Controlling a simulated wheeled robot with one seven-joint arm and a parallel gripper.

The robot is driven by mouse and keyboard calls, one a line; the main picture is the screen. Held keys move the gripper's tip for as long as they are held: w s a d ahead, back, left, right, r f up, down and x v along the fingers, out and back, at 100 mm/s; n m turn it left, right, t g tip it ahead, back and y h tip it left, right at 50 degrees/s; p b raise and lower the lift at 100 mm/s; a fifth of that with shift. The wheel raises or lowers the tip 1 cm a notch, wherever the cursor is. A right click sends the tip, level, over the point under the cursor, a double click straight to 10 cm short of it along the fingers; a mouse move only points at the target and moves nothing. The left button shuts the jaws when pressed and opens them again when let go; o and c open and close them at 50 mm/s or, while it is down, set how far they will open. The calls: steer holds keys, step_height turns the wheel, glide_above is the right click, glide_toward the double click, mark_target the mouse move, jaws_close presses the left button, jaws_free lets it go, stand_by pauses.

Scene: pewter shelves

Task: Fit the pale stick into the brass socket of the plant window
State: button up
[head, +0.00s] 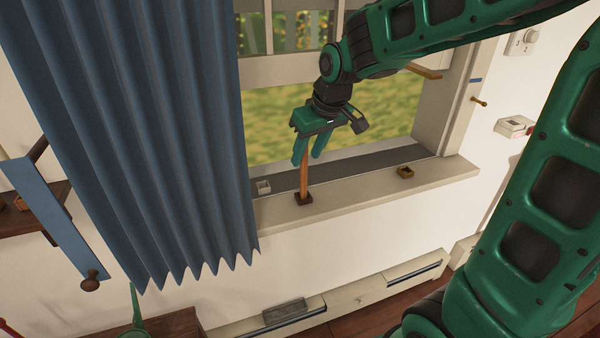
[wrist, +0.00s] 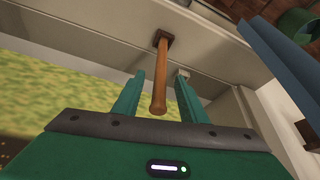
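An orange-brown wooden stick (head: 304,178) stands upright in a dark brown square socket (head: 303,198) on the window sill. My gripper (head: 309,158) is above the sill with its fingers pointing down around the stick's upper part. In the wrist view, the stick (wrist: 160,75) lies between my two fingers (wrist: 161,76), with a gap on each side, so my gripper is open. A brass-coloured socket (head: 405,171) sits farther right on the sill and looks empty. No clearly paler stick shows.
A whitish square socket (head: 264,187) is on the sill left of the stick. A blue curtain (head: 130,130) hangs close on the left. The sill (head: 350,197) is clear between the dark and brass sockets.

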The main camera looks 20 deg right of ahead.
mark_target(304, 171)
steer(key=shift+w+x, duration=0.15)
steer(key=shift+x, duration=1.5)
steer(key=shift+w+x, duration=0.1)
steer(key=shift+x, duration=1.6)
steer(key=shift+a+r, duration=0.1)
jaws_close()
